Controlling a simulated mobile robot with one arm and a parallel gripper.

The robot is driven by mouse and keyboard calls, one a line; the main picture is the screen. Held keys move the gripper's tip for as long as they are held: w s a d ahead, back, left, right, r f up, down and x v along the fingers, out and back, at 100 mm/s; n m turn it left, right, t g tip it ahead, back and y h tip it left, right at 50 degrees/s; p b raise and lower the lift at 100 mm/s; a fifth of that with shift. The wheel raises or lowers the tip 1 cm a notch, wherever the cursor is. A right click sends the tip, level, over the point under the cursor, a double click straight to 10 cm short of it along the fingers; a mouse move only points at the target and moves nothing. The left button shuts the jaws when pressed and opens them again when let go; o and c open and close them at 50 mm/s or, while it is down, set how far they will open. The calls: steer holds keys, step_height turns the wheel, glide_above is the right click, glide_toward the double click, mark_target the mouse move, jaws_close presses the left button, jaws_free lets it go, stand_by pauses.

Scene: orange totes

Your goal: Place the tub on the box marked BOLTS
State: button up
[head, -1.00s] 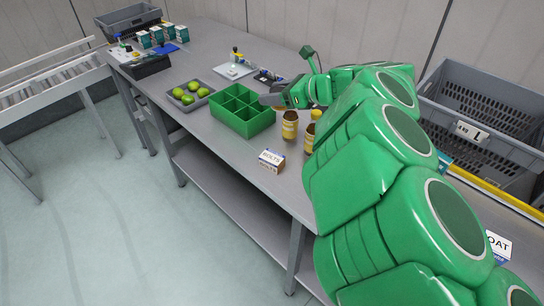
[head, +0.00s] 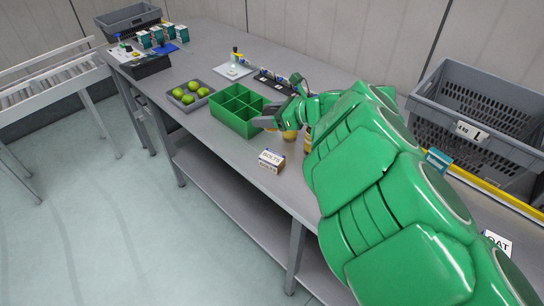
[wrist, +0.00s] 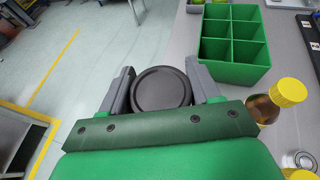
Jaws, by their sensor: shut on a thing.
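The tub (wrist: 161,90) shows in the wrist view as a round black top between the two grey fingers. My gripper (wrist: 160,70) is shut on it. In the head view my gripper (head: 268,119) is beside the near right corner of the green divided bin, beyond the BOLTS box, and the tub is hard to make out there. The small white and brown box marked BOLTS (head: 271,160) stands near the table's front edge. It does not show in the wrist view.
The green divided bin (head: 238,112) is left of my gripper. An amber bottle with a yellow cap (wrist: 286,93) stands close to its right in the wrist view. A tray of green fruit (head: 190,95) lies further left. The tabletop around the BOLTS box is clear.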

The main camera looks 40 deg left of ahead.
mark_target(268, 155)
steer(key=shift+f, duration=5.85)
steer(key=o, duration=1.1)
steer(key=v, duration=1.2)
